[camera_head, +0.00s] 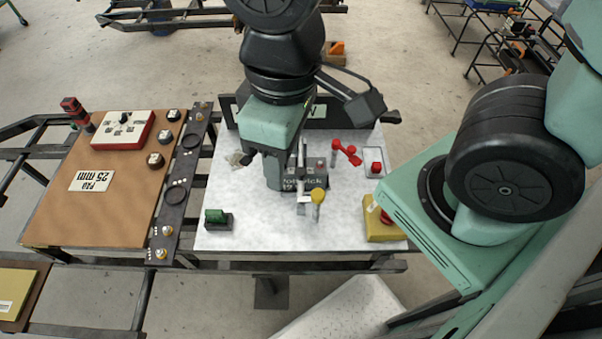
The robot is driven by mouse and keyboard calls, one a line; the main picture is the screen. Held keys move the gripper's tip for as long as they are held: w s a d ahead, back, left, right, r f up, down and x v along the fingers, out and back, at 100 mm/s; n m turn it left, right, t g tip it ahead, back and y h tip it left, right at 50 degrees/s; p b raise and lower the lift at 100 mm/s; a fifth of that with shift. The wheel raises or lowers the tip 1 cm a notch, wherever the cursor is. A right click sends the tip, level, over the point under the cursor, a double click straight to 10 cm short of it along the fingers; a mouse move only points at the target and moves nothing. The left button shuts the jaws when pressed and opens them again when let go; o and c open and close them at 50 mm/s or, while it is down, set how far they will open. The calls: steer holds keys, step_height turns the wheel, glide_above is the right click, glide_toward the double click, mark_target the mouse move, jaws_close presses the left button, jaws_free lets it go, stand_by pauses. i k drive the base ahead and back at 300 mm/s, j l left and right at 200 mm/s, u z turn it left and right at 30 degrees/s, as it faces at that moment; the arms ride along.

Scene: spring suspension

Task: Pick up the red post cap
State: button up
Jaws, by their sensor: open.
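Several red parts show, and I cannot tell for certain which is the red post cap. A small red block-like cap (376,167) sits on a pale square pad at the right of the white work surface. A red part with rounded ends (347,151) stands just left of it, beside the grey fixture (304,183). My gripper (272,168) hangs over the middle of the white surface, left of these red parts, pointing down. It is open, and I see nothing held in it. My arm and gripper hide part of the surface behind them.
A yellow box with a red button (382,221) is at the front right. A brown board (105,190) lies left. The white surface's front middle is clear.

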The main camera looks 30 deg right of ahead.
mark_target(376, 167)
steer(key=i+z, duration=0.1)
steer(key=z, duration=1.05)
